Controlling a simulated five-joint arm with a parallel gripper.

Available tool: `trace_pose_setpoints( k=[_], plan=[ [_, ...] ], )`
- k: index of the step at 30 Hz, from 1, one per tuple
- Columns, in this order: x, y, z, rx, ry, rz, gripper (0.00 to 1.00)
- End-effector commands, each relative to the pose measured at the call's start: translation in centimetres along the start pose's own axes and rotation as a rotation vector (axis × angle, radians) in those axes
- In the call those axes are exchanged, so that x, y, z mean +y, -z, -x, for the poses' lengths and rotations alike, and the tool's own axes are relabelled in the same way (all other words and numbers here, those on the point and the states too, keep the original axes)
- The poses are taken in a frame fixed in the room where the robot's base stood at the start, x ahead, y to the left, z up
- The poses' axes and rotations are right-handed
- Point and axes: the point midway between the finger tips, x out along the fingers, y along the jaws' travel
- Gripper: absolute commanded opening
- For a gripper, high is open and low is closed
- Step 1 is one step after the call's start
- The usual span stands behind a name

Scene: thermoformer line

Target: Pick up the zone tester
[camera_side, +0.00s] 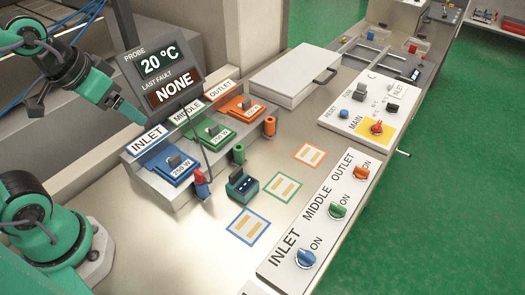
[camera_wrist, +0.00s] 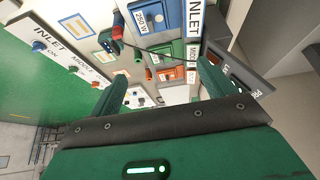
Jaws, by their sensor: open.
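A small dark box with a grey top and pale marks on its front (camera_side: 242,184), apparently the zone tester, stands on the bench near the inlet block. It shows as a dark box in the wrist view (camera_wrist: 106,41). A red and blue upright piece (camera_side: 201,184) stands just left of it, and also shows in the wrist view (camera_wrist: 117,27). My gripper (camera_side: 128,109) is above and left of the inlet block, well apart from the box. In the wrist view my gripper's two fingers (camera_wrist: 162,70) are spread with nothing between them.
Blue (camera_side: 167,165), green (camera_side: 213,132) and orange (camera_side: 242,106) blocks sit on a stepped housing below the display (camera_side: 160,68). Green (camera_side: 238,154) and orange (camera_side: 269,126) posts stand beside it. A knob panel (camera_side: 320,222) lies at front right. Bare bench with outlined squares lies between.

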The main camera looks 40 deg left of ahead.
Motion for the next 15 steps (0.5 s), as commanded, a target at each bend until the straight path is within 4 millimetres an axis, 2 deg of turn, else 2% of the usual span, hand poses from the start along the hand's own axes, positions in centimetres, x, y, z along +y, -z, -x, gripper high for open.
trace_pose_setpoints(
  k=[8,15],
  plan=[
    [1.7,2.1,-1.9,-0.075,-0.024,0.002,0.82],
    [4.1,4.1,-4.7,-0.16,-0.041,0.006,0.82]
  ],
)
